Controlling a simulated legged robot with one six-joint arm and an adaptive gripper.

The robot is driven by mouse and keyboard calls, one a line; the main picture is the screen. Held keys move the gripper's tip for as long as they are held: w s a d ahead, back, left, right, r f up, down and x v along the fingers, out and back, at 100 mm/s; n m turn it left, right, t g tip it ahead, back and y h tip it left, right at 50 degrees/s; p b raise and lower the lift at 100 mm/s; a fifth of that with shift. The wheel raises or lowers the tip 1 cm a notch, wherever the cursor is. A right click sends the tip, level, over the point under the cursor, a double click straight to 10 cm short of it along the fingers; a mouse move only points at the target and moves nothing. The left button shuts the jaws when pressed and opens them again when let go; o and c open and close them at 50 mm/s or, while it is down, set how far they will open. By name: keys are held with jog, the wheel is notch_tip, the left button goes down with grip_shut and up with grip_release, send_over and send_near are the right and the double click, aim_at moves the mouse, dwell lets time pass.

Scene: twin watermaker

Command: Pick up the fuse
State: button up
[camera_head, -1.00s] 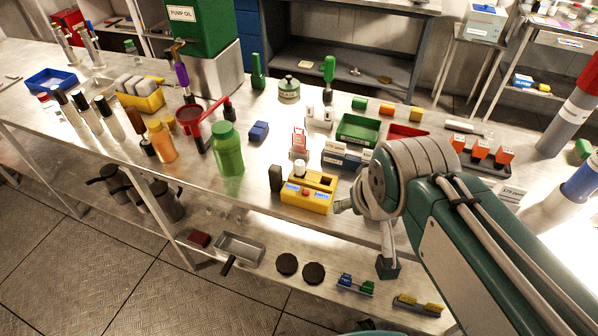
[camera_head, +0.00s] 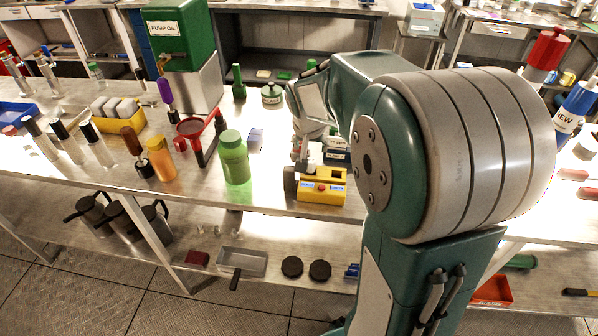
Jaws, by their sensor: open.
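My gripper (camera_head: 301,152) points down just behind the yellow box, over the bench. Its fingers are small in view and look open, with nothing clearly held. The yellow box (camera_head: 322,190) has a red button and blue labels on its front. I cannot make out the fuse for certain. The area around the fingertips, where small red and white items stood, is partly hidden by my gripper and arm.
A dark block (camera_head: 290,182) stands left of the yellow box. My arm covers the bench's right part.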

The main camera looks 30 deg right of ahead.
aim_at(311, 161)
jog(key=x, duration=0.5)
jog(key=shift+d+r, duration=0.1)
jog(key=shift+d, duration=0.15)
jog(key=x, duration=0.2)
jog(key=a+x, duration=0.1)
jog(key=x, duration=0.1)
jog(key=shift+w, duration=0.15)
jog(key=shift+d+f, duration=0.15)
jog(key=shift+f, duration=0.25)
jog(key=shift+w+d, duration=0.1)
jog(key=shift+d, duration=0.05)
grip_shut()
